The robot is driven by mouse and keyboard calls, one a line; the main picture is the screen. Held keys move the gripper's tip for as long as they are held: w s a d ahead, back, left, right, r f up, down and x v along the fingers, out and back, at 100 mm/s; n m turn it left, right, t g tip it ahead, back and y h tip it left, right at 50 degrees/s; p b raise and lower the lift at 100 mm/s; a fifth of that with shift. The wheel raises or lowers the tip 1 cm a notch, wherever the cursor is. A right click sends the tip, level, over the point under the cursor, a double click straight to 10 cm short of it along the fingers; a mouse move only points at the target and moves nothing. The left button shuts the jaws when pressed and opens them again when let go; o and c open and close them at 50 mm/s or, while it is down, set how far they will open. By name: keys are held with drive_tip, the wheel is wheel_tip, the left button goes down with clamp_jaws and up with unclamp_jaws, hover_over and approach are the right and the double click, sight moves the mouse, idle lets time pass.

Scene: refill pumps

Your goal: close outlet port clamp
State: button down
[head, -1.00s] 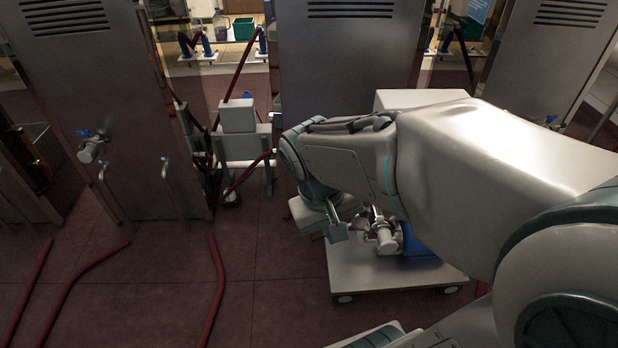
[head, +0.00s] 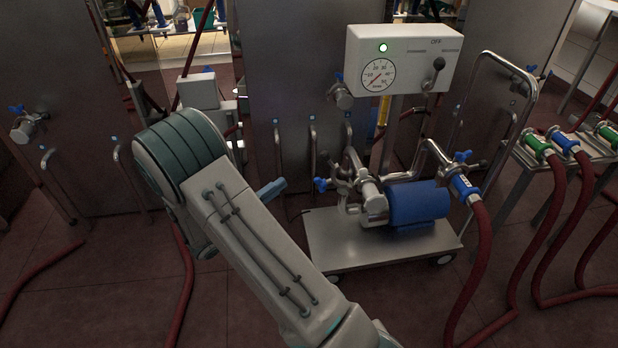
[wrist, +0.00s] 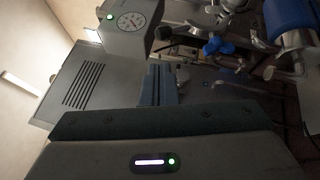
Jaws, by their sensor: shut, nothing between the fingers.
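A wheeled pump cart (head: 375,247) carries a blue motor (head: 418,203) and steel piping. On its right, a blue clamp collar (head: 464,187) joins a port to a red hose; a blue valve handle (head: 462,156) sits above it. On its left, an uncapped port has a small blue handle (head: 320,184). I cannot tell which fitting is the outlet port clamp, nor its state. My gripper (head: 272,190) is left of the cart, apart from the left port and mostly hidden by my arm. In the wrist view my gripper (wrist: 157,88) is shut and empty, with blue handles (wrist: 218,46) to its right.
A control box (head: 402,60) with a gauge, green light and lever stands above the pump. A steel cart handle (head: 512,75) rises at right. Red hoses (head: 483,270) cross the floor. Hose fittings in green and blue (head: 565,143) sit on a rack at right.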

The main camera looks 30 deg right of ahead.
sight(333, 171)
drive_tip(key=w+d+r+n+t+b, duration=0.1)
drive_tip(key=w+d+t+b, duration=0.1)
drive_tip(key=d, duration=0.8)
drive_tip(key=shift+w+d+r+t+b, duration=0.3)
drive_tip(key=shift+w+r+t, duration=0.1)
drive_tip(key=shift+w, duration=0.15)
